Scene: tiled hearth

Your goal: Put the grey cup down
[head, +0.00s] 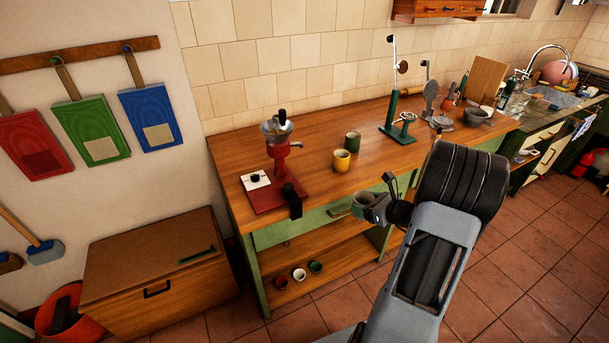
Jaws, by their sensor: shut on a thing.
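The grey cup (362,200) is held at the end of my arm, in front of the wooden counter's front edge. It looks roughly upright, and its colour is a dull greenish grey. My gripper (376,208) is shut on it from the right side; the fingers are small and partly hidden by the cup and wrist. Behind the cup, the wooden counter (318,185) has a bare stretch. A yellow cup (341,161) and a dark green cup (353,141) stand on it, apart from my gripper.
A red grinder (279,160) stands at the counter's left. A green stand (394,132) stands to the right, with a mortar (477,116) farther along. Small cups sit on the lower shelf (335,263). A wooden chest (150,260) stands left. Tiled floor (520,270) is clear at right.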

